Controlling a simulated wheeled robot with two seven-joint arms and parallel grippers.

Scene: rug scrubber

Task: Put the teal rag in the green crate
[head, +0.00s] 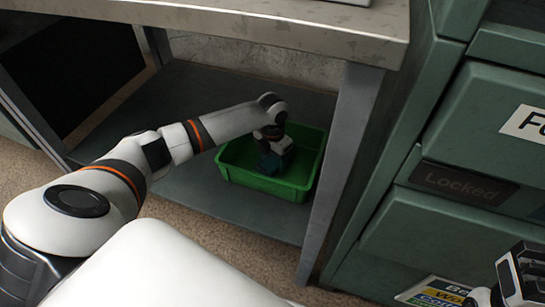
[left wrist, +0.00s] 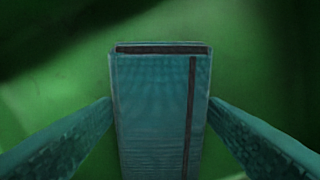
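The green crate (head: 232,173) stands on the lower shelf under the workbench in the head view. My left gripper (head: 275,146) reaches down inside it. The teal rag (head: 268,165) is at the gripper's fingers, within the crate walls. In the left wrist view the rag (left wrist: 155,110) looks like a folded teal block with a dark edge and stripe. The left gripper's fingertips (left wrist: 160,104) meet the block's two sides, so it looks held. Whether the rag touches the crate floor is hidden. My right gripper (head: 520,275) is at the lower right, partly cut off; its fingers are unclear.
The workbench top (head: 290,22) overhangs the shelf (head: 200,200), and a grey leg (head: 338,160) stands close to the crate's right side. Green metal drawers (head: 425,240) fill the right side. Clear shelf lies left of the crate.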

